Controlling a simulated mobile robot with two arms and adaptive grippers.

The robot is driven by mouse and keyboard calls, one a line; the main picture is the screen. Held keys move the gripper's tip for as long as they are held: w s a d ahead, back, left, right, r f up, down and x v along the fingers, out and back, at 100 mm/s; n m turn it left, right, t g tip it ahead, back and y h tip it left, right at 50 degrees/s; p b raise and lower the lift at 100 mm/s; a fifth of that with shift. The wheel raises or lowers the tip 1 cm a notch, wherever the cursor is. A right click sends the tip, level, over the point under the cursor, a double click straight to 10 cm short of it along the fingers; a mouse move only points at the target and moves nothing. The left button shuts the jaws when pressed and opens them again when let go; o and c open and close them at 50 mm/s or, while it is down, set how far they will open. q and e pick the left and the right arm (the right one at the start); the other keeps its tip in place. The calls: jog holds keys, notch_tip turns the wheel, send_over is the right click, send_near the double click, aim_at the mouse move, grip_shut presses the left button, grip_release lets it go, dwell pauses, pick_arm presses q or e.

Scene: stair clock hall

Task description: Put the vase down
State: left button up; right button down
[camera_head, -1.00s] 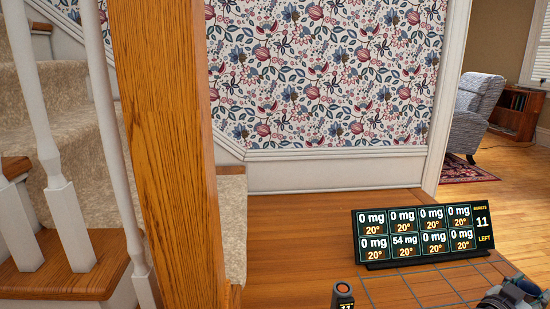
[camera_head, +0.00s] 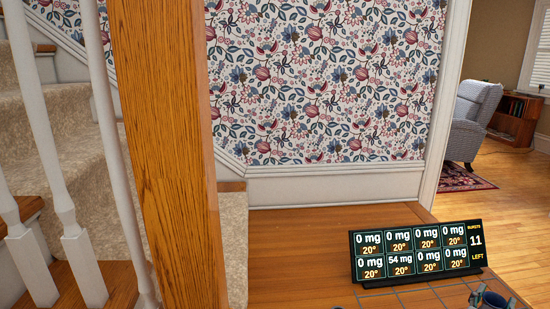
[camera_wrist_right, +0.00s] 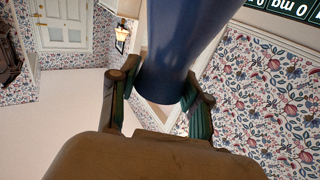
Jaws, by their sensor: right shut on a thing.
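The vase is dark blue and smooth. It fills the top middle of the right wrist view (camera_wrist_right: 180,45), held between the two fingers of my right gripper (camera_wrist_right: 165,92). The fingers press on its sides near the end closest to the wrist. In the head view, only a bit of my right gripper (camera_head: 489,298) shows at the bottom right edge, with a small dark blue part in it. Most of that arm and the vase are below the frame. My left gripper is not in view.
A black display panel (camera_head: 417,250) with mg and degree readings stands on a wooden surface (camera_head: 300,255) with tile-like grid lines. A thick wooden post (camera_head: 165,150) and white balusters stand at left beside carpeted stairs. Bare wood lies left of the panel.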

pick_arm(q)
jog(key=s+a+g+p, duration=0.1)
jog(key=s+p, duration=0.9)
jog(key=p, duration=0.2)
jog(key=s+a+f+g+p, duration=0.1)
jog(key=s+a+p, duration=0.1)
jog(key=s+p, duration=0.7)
jog(key=p, duration=0.3)
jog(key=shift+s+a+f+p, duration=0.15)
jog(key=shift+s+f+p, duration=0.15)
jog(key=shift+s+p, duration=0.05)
pick_arm(e)
jog(key=s+a+r+n+t+y, duration=0.3)
jog(key=s+a+r+n+y, duration=0.2)
jog(key=a+r, duration=0.6)
jog(key=s+a+r+n+t+y, duration=0.3)
jog(key=s+a+r+n+y, duration=0.2)
jog(key=s+a+r+y, duration=0.3)
jog(key=a+r, duration=0.4)
jog(key=a, duration=0.4)
jog(key=shift+s+y, duration=0.15)
jog(key=shift+y, duration=0.25)
jog(key=shift+f, duration=0.1)
